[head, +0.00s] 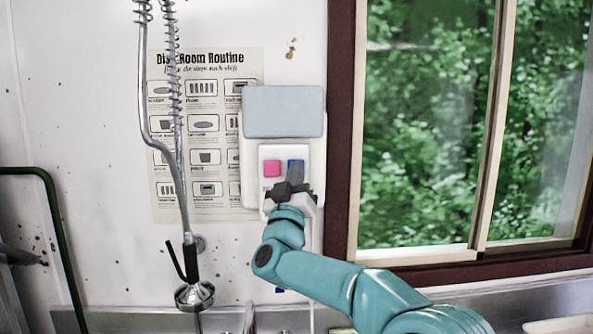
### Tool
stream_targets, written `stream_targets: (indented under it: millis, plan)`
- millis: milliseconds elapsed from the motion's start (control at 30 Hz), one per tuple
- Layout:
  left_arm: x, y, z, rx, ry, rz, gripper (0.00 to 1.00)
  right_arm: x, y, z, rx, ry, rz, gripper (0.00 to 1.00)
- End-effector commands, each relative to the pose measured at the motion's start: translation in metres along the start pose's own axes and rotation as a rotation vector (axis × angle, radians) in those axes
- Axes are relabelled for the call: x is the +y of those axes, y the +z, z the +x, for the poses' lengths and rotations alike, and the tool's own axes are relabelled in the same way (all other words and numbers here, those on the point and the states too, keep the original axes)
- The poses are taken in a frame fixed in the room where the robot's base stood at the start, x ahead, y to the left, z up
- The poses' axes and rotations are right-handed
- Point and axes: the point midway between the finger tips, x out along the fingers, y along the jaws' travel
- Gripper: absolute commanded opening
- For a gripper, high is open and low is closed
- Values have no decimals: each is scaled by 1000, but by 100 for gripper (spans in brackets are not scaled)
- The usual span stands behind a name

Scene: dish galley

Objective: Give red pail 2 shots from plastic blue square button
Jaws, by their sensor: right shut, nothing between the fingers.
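My right gripper (296,170) is shut and empty. Its grey fingertips overlap the blue button and hide most of it. I cannot tell whether they touch it or how far it is pressed. No red pail shows in this view. My left gripper is not in view.
A sprayer (194,294) on a coiled hose hangs left of the dispenser, before a wall poster (205,62). A dark green rail (58,230) stands at left. A brown-framed window (341,140) is at right. A metal ledge runs along the bottom.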

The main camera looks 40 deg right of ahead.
Motion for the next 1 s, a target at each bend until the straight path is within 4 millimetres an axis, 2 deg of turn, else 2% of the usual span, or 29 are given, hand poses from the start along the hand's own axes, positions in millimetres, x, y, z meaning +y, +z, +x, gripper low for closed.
stream_targets:
  millis: [367, 1000]
  plan:
    - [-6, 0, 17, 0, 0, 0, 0, 7, -6, -18, 0, -1, 2, 0]
    - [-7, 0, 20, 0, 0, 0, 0, 8, -7, -19, -1, 0, 0, 0]
